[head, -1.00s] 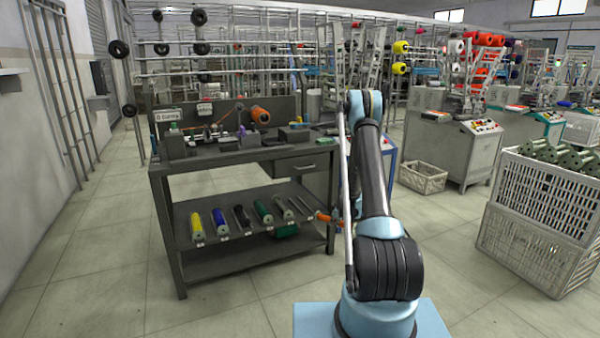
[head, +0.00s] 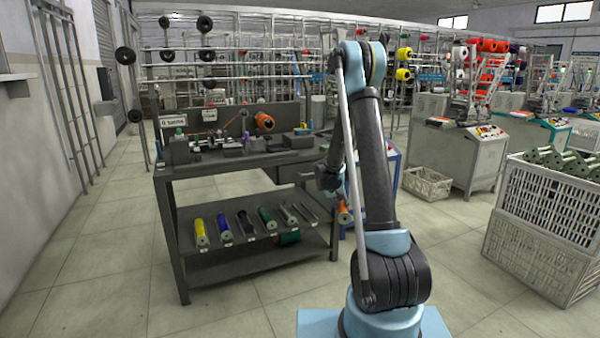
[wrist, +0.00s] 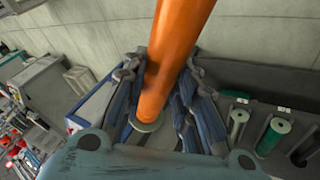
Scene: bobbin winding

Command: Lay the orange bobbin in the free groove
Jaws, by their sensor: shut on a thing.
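The orange bobbin (wrist: 172,50) is between the fingers of my gripper (wrist: 157,104) in the wrist view, with a pale flange at its lower end. My gripper is shut on it. In the head view the bobbin (head: 344,213) shows small beside the right end of the lower shelf (head: 240,262), partly hidden by my arm. The shelf holds a row of grooves with yellow (head: 200,232), blue (head: 223,228), dark (head: 245,222) and green (head: 267,219) bobbins. To their right are two narrow grey places (head: 290,214); I cannot tell for certain which is empty.
The bench top (head: 215,160) above the shelf carries winding gear and another orange spool (head: 264,122). A drawer (head: 290,171) sits under its right end. White crates (head: 545,205) stand at the right. The floor before the bench is clear.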

